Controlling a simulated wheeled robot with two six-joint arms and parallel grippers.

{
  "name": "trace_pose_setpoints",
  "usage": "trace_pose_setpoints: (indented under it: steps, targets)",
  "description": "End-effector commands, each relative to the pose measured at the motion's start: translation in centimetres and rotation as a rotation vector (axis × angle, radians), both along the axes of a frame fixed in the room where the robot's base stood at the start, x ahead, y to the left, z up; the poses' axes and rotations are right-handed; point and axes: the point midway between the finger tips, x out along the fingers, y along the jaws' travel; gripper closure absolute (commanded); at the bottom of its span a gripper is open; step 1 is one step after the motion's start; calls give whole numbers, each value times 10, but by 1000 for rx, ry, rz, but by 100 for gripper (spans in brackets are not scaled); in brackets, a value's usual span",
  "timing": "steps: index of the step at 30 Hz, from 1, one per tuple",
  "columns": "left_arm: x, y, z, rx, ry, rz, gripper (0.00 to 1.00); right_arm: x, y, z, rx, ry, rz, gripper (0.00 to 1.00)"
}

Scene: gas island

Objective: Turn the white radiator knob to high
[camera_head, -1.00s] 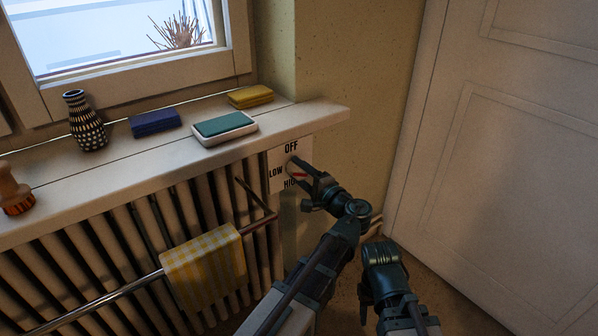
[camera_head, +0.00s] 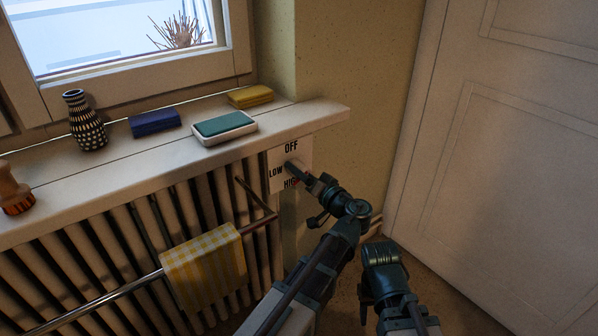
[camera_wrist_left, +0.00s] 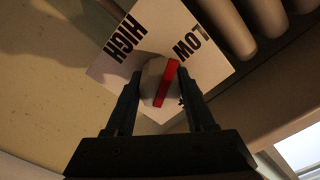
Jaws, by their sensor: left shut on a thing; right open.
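The white radiator knob (camera_wrist_left: 158,80) has a red stripe. It sits on a white plate (camera_head: 276,157) marked OFF, LOW and HIGH, beneath the right end of the window sill. My left gripper (camera_head: 296,172) reaches the plate from the lower right. In the left wrist view its two fingers (camera_wrist_left: 154,92) are shut on the knob, one on each side. There, the stripe's upper end points between LOW and HIGH, nearer LOW. In the head view my fingers mostly hide the knob. My right gripper (camera_head: 380,262) is open and empty, low in front of the door; its fingertips are hard to make out.
A ribbed radiator (camera_head: 130,230) with a rail carries a yellow checked cloth (camera_head: 203,268). The sill (camera_head: 300,118) above holds a patterned vase (camera_head: 84,120), a blue block (camera_head: 155,123), a green sponge in a dish (camera_head: 224,124) and a yellow sponge (camera_head: 250,96). A white door (camera_head: 500,150) stands right.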

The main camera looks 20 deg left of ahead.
Motion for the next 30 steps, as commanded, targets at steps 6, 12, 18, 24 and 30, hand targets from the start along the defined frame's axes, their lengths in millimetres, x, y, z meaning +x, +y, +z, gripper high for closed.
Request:
trace_pose_setpoints:
  steps: [6,12,18,24,30]
  targets:
    - [-1,0,-1,-131,-162,2,100,0,0,-1,0,0,0,50]
    - [-1,0,-1,-248,-311,1,100,0,0,-1,0,0,0,50]
    - [-1,0,-2,-365,-461,2,100,0,0,-1,0,0,0,50]
    - [-1,0,-2,-476,-603,2,100,0,0,-1,0,0,0,50]
    - [-1,-1,-2,-569,-722,3,100,0,0,-1,0,0,0,50]
